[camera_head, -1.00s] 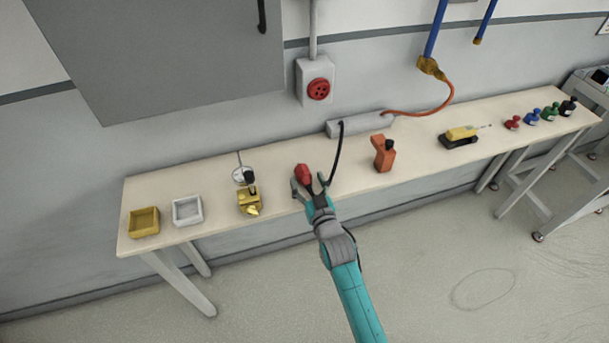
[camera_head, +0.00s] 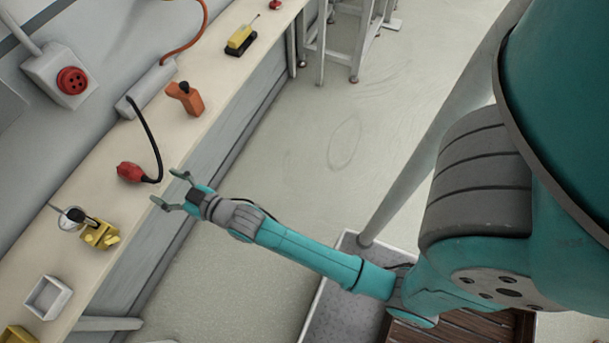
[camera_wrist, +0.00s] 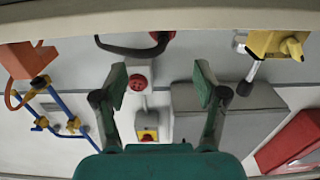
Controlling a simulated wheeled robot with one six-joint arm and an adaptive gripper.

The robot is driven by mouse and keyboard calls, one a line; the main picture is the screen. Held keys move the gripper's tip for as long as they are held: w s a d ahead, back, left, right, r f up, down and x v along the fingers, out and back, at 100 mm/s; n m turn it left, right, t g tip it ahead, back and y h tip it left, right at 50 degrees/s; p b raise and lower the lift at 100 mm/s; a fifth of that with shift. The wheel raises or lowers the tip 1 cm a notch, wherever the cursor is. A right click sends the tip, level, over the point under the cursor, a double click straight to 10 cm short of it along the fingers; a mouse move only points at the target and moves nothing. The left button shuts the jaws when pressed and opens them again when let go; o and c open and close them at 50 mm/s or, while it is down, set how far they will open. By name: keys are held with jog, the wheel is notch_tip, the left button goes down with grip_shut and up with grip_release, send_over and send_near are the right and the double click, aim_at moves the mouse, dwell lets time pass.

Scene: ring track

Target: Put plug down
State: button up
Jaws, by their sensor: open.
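The plug's black cable (camera_wrist: 130,48) shows there at the top; the plug itself is mostly cut off by the bench edge.
A yellow device (camera_head: 99,236) and a white tray (camera_head: 48,298) stand to one side of the plug. An orange tool (camera_head: 186,98) and a yellow tool (camera_head: 241,40) stand to the other. A red wall socket (camera_head: 73,80) is behind. Floor before the bench is clear.

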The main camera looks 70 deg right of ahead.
jog(key=s+f+g, duration=0.2)
jog(key=s+f, duration=0.1)
jog(key=s, duration=2)
jog(key=s+r, duration=0.4)
jog(key=s, duration=0.5)
jog(key=s+r+g, duration=0.1)
jog(key=s+r, duration=0.3)
jog(key=s, duration=0.5)
jog(key=shift+r, duration=0.15)
jog(key=shift+s, duration=0.1)
